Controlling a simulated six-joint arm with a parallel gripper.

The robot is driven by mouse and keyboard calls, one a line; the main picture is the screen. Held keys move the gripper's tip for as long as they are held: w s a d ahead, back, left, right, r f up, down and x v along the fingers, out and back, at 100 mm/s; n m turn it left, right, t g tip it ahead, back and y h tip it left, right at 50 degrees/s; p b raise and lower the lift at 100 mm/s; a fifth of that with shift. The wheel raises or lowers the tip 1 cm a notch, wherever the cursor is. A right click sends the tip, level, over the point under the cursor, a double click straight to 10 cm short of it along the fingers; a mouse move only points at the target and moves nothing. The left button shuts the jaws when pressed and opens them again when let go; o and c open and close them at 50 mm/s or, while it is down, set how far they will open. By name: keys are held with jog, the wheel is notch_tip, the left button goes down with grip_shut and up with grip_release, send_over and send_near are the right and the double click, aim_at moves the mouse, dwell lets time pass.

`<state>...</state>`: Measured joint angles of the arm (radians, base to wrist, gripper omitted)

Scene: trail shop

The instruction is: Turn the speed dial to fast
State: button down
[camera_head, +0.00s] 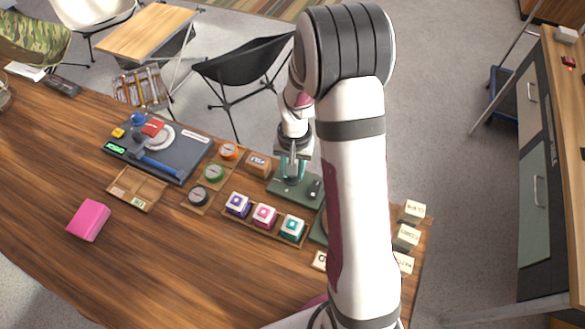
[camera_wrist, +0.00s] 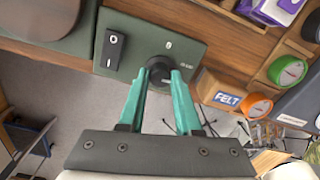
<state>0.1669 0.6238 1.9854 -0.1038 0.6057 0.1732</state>
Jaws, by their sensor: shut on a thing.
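A dark green control panel (camera_head: 284,188) lies on the wooden counter, partly behind my arm in the head view. It also fills the upper middle of the wrist view (camera_wrist: 140,35). A black rocker switch (camera_wrist: 113,50) is on the same panel, left of the dial in the wrist view. My gripper (camera_wrist: 164,70) points down, its teal fingers shut on the dial from both sides. Small pale marks beside the dial are too small to read. The dial's pointer is hidden.
A FELT box (camera_head: 258,163) stands close beside the panel. A tray of purple, pink and teal boxes (camera_head: 264,217) and a row of orange, green and black round items (camera_head: 213,172) lie nearby. A pink block (camera_head: 89,220) lies left, with bare counter around it.

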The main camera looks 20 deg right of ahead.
jog(key=m, duration=0.5)
jog(key=shift+s+m, duration=0.1)
jog(key=shift+m, duration=0.2)
dwell(0.4)
jog(key=c, duration=0.6)
grip_release()
jog(key=shift+r, duration=0.1)
notch_tip(320, 180, up, 16)
jog(key=shift+s+f, duration=0.15)
jog(key=shift+f, duration=0.05)
